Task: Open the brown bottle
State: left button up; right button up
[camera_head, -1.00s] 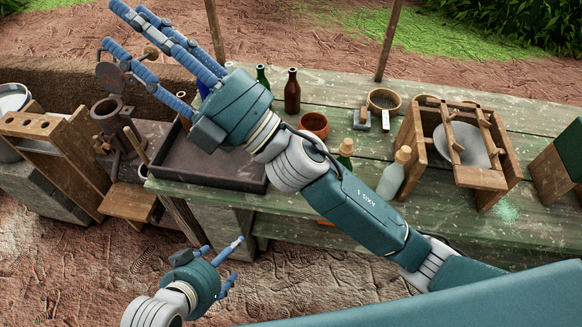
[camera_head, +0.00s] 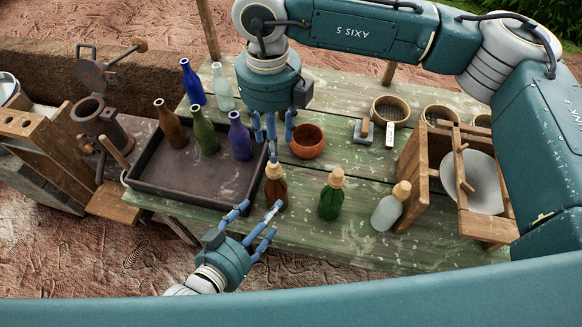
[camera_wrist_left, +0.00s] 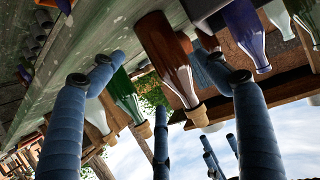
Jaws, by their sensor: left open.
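The brown bottle (camera_head: 275,193) stands upright on the green table with its pale stopper (camera_head: 273,170) in place. It also shows in the left wrist view (camera_wrist_left: 165,55), tilted there, with its stopper (camera_wrist_left: 198,116). My left gripper (camera_head: 261,219) is open at the bottle's near left side. In the left wrist view its fingers (camera_wrist_left: 154,66) lie on either side of the bottle, and contact cannot be made out. My right gripper (camera_head: 273,142) points down just above the stopper. Its fingers look spread and hold nothing visible.
A dark tray (camera_head: 190,190) with brown, green and purple bottles is at left. A stoppered green bottle (camera_head: 331,198) and a clear one (camera_head: 390,208) stand to the right. A clay bowl (camera_head: 307,141) is behind. A wooden frame (camera_head: 412,165) is farther right.

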aim_at(275, 201)
pick_arm(q)
jog(key=shift+w+d+f, duration=0.1)
jog(key=shift+w+d, duration=0.2)
jog(key=shift+w, duration=0.2)
jog(key=shift+x, duration=1.1)
pick_arm(e)
jog(key=shift+s+a+r, duration=0.3)
jog(key=shift+s, duration=0.15)
jog(key=shift+s+a+r, duration=0.25)
jog(key=shift+s+a, duration=0.05)
jog(key=shift+s, duration=0.15)
pick_arm(q)
jog(key=x, duration=0.6)
jog(key=shift+f, duration=0.15)
pick_arm(e)
jog(key=shift+w+d+f, duration=0.3)
jog(key=shift+w+d, duration=0.15)
jog(key=shift+w, duration=0.2)
jog(key=shift+s+a+r, duration=0.15)
jog(key=shift+s+a, duration=0.1)
jog(key=shift+s, duration=0.1)
pick_arm(q)
jog(key=shift+d, duration=0.1)
jog(key=shift+w, duration=0.1)
pick_arm(e)
jog(key=shift+w+d, duration=0.1)
jog(key=shift+w, duration=0.05)
